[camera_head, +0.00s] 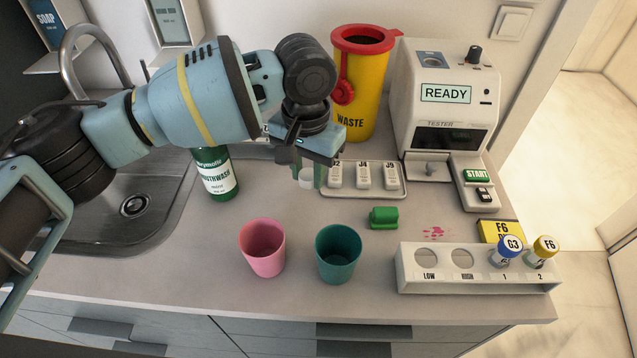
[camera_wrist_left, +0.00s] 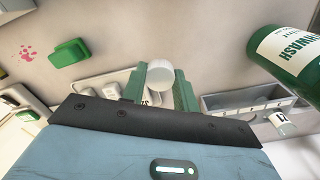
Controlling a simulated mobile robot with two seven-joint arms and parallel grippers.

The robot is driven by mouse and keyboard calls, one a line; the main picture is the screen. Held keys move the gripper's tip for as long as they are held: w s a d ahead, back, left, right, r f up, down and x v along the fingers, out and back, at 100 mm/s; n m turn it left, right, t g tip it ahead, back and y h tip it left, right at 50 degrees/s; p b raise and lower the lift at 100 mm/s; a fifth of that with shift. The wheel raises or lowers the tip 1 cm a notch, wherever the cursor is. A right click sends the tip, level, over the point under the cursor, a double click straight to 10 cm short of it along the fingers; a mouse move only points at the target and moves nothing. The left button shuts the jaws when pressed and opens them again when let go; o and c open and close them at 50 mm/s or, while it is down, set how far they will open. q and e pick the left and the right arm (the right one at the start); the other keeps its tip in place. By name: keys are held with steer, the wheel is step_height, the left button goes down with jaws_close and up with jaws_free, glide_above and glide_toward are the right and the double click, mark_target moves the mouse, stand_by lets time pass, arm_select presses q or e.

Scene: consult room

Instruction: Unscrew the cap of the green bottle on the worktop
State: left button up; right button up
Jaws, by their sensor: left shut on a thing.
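The green mouthwash bottle (camera_head: 218,185) stands upright on the worktop beside the sink. My left arm hides its top in the head view. In the left wrist view the bottle (camera_wrist_left: 285,62) is at the upper right, cut off by the frame edge. My left gripper (camera_head: 307,176) is to the right of the bottle, pointing down. It is shut on a white cap (camera_head: 306,178), which also shows between the green fingertips in the left wrist view (camera_wrist_left: 160,73). The cap is apart from the bottle. My right gripper is not in view.
A pink cup (camera_head: 262,262) and a teal cup (camera_head: 338,265) stand at the front. A green block (camera_head: 383,218), a white tube rack (camera_head: 470,281), a tray of vials (camera_head: 348,192), a tester (camera_head: 437,95) and a yellow waste bin (camera_head: 361,95) lie to the right. The sink (camera_head: 120,225) is left.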

mark_target(309, 202)
arm_select(q)
steer(key=shift+f, duration=2.75)
steer(key=o, duration=1.1)
steer(key=shift+f, duration=0.15)
step_height(309, 202, up, 12)
steer(key=shift+r+p, duration=0.15)
steer(key=shift+p, duration=0.2)
